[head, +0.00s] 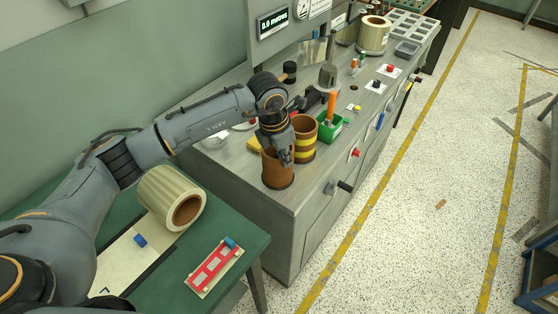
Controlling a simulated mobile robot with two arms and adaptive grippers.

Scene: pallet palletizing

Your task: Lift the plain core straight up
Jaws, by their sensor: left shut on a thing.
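The plain core (277,174) is a brown open tube, upright at the near corner of the grey bench. My left gripper (283,156) reaches down over its rim from above and is shut on its wall. The gripper hides part of the core's rim and upper side. I cannot tell whether the core's base touches the bench top. A brown core with yellow bands (304,152) stands just behind it to the right, very close to my gripper. My right gripper is not in view.
The grey bench (232,165) carries a green bin (331,131) with an orange-handled tool, and a red button (355,152). A display (272,24) reads 0.0 metres. A striped roll (165,193) lies on the green table (225,218). The speckled floor at right is mostly clear.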

